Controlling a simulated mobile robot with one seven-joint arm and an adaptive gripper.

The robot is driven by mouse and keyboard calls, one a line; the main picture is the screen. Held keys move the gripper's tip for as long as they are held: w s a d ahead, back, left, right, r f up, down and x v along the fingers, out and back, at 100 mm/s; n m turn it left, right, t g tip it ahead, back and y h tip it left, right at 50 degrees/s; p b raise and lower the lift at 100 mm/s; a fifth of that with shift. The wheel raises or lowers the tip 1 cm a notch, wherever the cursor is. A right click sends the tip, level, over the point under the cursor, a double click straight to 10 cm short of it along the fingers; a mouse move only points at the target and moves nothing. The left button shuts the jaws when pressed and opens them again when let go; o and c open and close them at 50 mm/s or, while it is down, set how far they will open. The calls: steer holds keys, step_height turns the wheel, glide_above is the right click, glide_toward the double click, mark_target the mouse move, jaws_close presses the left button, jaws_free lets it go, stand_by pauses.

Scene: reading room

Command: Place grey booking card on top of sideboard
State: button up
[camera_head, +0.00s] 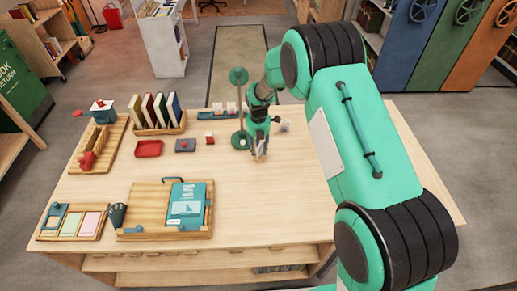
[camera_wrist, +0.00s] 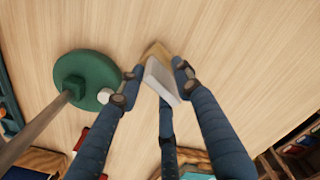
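My gripper (camera_head: 260,148) is low over the wooden table (camera_head: 275,200), right of a green-based stand (camera_head: 239,140). In the wrist view its dark blue fingers (camera_wrist: 157,82) close around a pale grey flat block (camera_wrist: 162,80), which looks like the grey booking card. A tan piece (camera_wrist: 157,51) shows just beyond the card; I cannot tell whether it is part of it or touches the table. The card is mostly hidden by the fingers in the head view. No other piece of furniture is clearly recognisable as the sideboard.
The green stand's base also shows close left of my fingers in the wrist view (camera_wrist: 88,80). A book rack (camera_head: 158,128), red tray (camera_head: 148,149), teal booklet (camera_head: 187,203) and card tray (camera_head: 72,222) occupy the table's left half. The table's middle front is clear.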

step_height(320, 180, up, 12)
steer(key=shift+r+p, duration=0.1)
steer(key=shift+p, duration=0.8)
stand_by(0.4)
steer(key=s+d+r+m+t, duration=0.1)
steer(key=s+d+r+m, duration=0.2)
steer(key=s+r+m, duration=0.35)
steer(key=s+d+r+m+t, duration=0.1)
steer(key=s+d+r+m, duration=0.25)
steer(key=r, duration=0.65)
steer(key=s+d+r+m+t, duration=0.1)
steer(key=s+d+r+m, duration=0.25)
steer(key=s+r, duration=0.4)
steer(key=s+d+r+m+t, duration=0.1)
steer(key=s+d+r+m, duration=0.1)
steer(key=s+m, duration=0.3)
steer(key=s+d+r+m, duration=0.2)
steer(key=s+m, duration=0.4)
steer(key=s, duration=0.6)
steer(key=s+d+r+m+t, duration=0.1)
steer(key=s+d+r+m, duration=0.1)
steer(key=s+r+m, duration=0.2)
steer(key=s+m, duration=0.2)
steer(key=s, duration=0.2)
steer(key=shift+s+t, duration=0.3)
steer(key=shift+s, duration=0.1)
